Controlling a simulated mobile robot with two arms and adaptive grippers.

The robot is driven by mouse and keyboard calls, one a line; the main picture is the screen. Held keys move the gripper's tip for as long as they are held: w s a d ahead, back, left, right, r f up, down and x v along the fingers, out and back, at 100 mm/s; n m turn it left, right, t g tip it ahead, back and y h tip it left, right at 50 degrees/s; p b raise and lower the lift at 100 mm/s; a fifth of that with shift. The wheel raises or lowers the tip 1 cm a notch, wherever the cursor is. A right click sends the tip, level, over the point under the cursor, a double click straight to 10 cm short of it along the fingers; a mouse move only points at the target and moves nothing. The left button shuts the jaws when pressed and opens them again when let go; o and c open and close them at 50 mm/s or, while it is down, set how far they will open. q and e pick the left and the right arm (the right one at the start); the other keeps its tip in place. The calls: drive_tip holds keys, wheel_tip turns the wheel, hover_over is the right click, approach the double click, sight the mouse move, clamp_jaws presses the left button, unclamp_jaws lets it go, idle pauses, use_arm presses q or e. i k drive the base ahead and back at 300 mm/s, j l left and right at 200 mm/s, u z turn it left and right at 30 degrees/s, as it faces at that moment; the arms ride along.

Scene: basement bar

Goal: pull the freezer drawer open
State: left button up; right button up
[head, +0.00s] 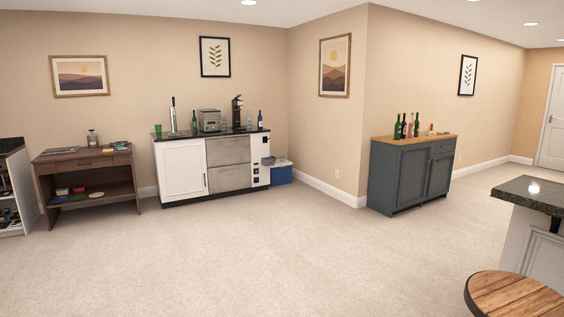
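A white bar unit (181,171) with a dark top stands against the back wall, left of the room's corner, some way off across the carpet. Two steel drawer fronts are set in it, an upper drawer (228,151) and a lower drawer (230,178). Both look shut and flush with the unit. I cannot tell from here which is the freezer drawer; their handles are too small to make out. Neither of my grippers is in view.
Open carpet (240,250) lies between me and the unit. A brown desk (52,166) stands left of it, a blue cooler (281,174) right. A grey cabinet (396,178) is further right; a stool (515,296) and counter (545,250) are near at right.

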sight(237, 176)
drive_tip(key=i+u, duration=0.15)
drive_tip(key=i, duration=8.85)
